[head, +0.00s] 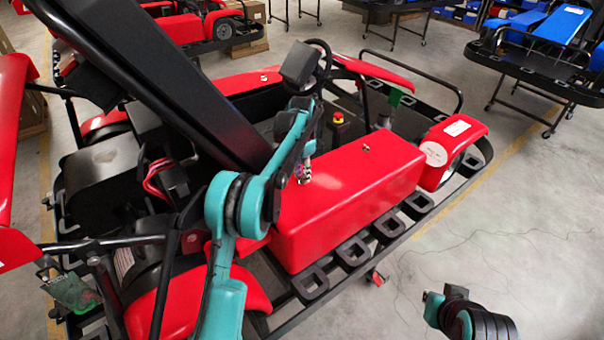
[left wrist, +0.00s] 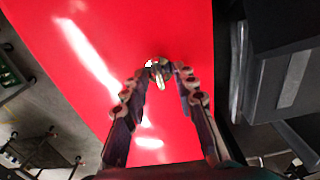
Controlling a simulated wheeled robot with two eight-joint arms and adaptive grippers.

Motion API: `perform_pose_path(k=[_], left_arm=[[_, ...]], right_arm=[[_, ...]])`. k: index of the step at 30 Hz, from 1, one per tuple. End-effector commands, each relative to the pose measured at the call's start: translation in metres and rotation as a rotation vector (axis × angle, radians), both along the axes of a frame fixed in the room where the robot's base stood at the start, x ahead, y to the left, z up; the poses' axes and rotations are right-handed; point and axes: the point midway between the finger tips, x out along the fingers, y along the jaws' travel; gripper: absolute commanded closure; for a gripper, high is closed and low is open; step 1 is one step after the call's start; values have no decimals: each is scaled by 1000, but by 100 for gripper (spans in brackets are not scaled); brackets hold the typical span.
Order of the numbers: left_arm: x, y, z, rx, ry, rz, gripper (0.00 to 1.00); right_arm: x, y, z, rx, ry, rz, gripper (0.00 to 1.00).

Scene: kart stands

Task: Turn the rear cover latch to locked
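The red cover (head: 350,195) is a long box on the kart's near side; its glossy top also fills the left wrist view (left wrist: 110,50). A small metal latch (left wrist: 159,74) stands on it between the fingertips of my left gripper (left wrist: 162,70). The fingers are apart, one on each side of the latch; I see no clear contact. In the head view my left gripper (head: 304,172) points down at the cover's left part and hides this latch. Another small latch (head: 366,148) shows uncovered farther right on the cover.
The kart's black bumper frame (head: 355,252) runs along the cover's near side. A red emergency button (head: 338,117) and the steering wheel (head: 318,60) lie behind the cover. A thick black beam (head: 150,75) crosses the upper left.

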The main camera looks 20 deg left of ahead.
Motion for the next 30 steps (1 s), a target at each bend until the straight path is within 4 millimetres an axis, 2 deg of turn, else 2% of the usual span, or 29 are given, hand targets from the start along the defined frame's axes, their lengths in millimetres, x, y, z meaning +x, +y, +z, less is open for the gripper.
perform_pose_path(k=[7, 11, 14, 24, 30], left_arm=[[0, 0, -1, -1, 2, 0, 71], [0, -1, 7, -1, 2, 0, 71], [-1, -1, 23, -1, 2, 0, 71], [0, 0, 95, 0, 1, 0, 71], [0, 0, 116, 0, 1, 0, 71]], right_arm=[[0, 0, 0, 0, 0, 0, 100], [0, 0, 0, 0, 0, 0, 100], [0, 0, 0, 0, 0, 0, 100], [0, 0, 0, 0, 0, 0, 100], [0, 0, 0, 0, 0, 0, 100]])
